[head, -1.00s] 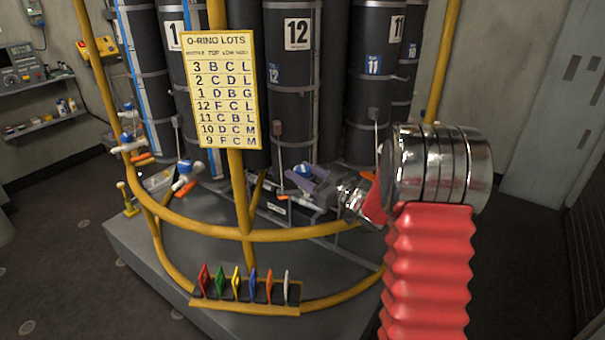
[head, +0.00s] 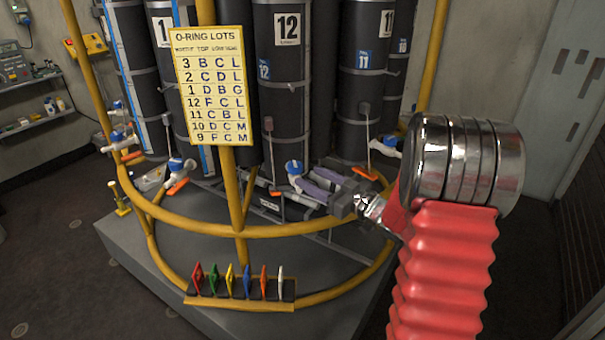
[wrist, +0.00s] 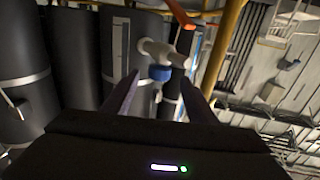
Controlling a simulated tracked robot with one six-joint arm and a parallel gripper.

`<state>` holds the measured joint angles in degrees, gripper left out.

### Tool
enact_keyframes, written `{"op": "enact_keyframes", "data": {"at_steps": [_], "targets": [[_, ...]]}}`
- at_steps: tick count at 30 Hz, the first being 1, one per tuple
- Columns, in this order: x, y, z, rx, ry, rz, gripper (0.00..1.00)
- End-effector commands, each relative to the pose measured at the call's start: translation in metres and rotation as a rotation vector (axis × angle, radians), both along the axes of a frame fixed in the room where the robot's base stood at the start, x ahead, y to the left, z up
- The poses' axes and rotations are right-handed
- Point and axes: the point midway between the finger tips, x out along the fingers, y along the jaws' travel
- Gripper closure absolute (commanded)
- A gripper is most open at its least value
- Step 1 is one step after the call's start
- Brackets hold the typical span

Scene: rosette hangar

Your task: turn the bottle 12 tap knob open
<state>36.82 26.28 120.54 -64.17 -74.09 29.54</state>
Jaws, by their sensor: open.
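Bottle 12 (head: 283,85) is a tall black cylinder with a white number plate. My gripper (head: 309,178) is open with purple-grey fingers, just right of the tap in the head view. In the wrist view, the blue knob (wrist: 159,73) shows between the two fingertips (wrist: 159,79), with the white tap body (wrist: 157,50) above it. I see no finger clearly touching the knob; the remaining gap is hard to judge.
A yellow rail (head: 270,231) curves in front of the bottles, with an upright post and a yellow O-ring lots sign (head: 212,85). Several coloured tags stand in a rack (head: 238,303). Neighbouring taps, such as the left one (head: 178,165), flank this tap.

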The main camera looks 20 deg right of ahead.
Motion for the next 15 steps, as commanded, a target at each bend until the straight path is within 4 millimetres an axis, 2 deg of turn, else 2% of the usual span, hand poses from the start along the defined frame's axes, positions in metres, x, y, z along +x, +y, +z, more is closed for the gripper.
{"op": "enact_keyframes", "data": {"at_steps": [6,10,15], "targets": [[-0.035,-0.015,0.000,0.001,0.000,-0.003,0.47],[-0.048,-0.021,0.000,-0.001,0.000,-0.001,0.47],[-0.056,-0.024,-0.001,0.000,0.001,0.000,0.47]]}}
